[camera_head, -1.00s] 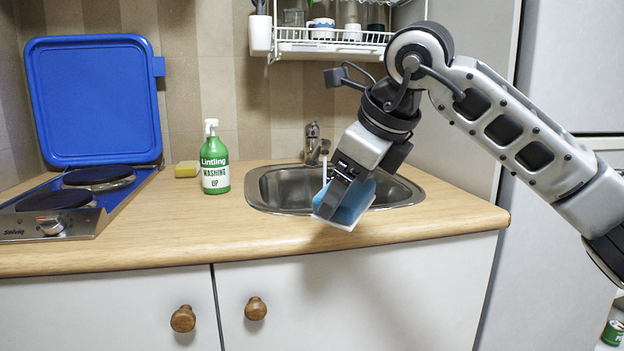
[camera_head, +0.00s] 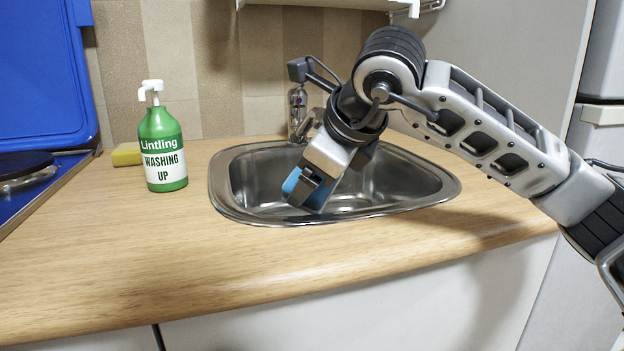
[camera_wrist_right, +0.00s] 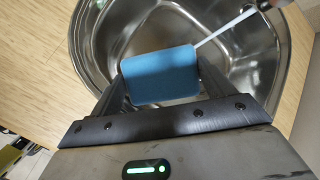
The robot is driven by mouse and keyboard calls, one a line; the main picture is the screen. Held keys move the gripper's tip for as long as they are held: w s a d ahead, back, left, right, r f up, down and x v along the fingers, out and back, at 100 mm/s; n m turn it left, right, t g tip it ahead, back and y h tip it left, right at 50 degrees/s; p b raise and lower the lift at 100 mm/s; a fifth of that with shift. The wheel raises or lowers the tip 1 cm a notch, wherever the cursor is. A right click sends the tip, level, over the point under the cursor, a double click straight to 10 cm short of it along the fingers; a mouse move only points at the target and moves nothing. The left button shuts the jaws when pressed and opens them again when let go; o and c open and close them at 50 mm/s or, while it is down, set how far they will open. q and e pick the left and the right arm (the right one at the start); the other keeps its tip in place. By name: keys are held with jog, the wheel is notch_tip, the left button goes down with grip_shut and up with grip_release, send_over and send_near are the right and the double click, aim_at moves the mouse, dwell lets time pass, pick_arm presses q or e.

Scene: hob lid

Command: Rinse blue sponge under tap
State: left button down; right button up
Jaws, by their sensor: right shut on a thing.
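The blue sponge (camera_head: 291,182) is held in my right gripper (camera_head: 311,190), over the front left part of the steel sink (camera_head: 233,196). In the right wrist view the sponge (camera_wrist_right: 160,75) sits between the two fingers, with the basin below it. The tap (camera_head: 298,112) stands at the back of the sink, partly behind my right arm. In the wrist view a thin white streak, like a stream of water (camera_wrist_right: 226,28), runs from the tap to the sponge's upper right corner; I cannot tell whether it touches. My left gripper is not in view.
A green washing-up bottle (camera_head: 162,145) stands left of the sink, with a yellow sponge (camera_head: 127,154) behind it. The hob (camera_head: 30,185) with its raised blue lid (camera_head: 40,75) is at the far left. The wooden counter (camera_head: 130,260) in front is clear.

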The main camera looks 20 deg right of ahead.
jog(key=shift+w+f, duration=0.15)
jog(key=shift+f, duration=0.3)
jog(key=shift+w+d+p, duration=0.2)
jog(key=shift+w+p, duration=0.1)
jog(key=shift+w, duration=0.25)
pick_arm(q)
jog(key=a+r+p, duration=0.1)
jog(key=p, duration=0.1)
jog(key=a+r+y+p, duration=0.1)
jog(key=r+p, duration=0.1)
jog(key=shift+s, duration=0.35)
pick_arm(e)
jog(key=w+d+f, duration=0.1)
jog(key=w, duration=0.5)
jog(key=w+d+f, duration=0.1)
jog(key=w+d, duration=0.1)
jog(key=w, duration=0.4)
jog(key=shift+d+f, duration=0.15)
jog(key=shift+f, duration=0.2)
jog(key=shift+w, duration=0.1)
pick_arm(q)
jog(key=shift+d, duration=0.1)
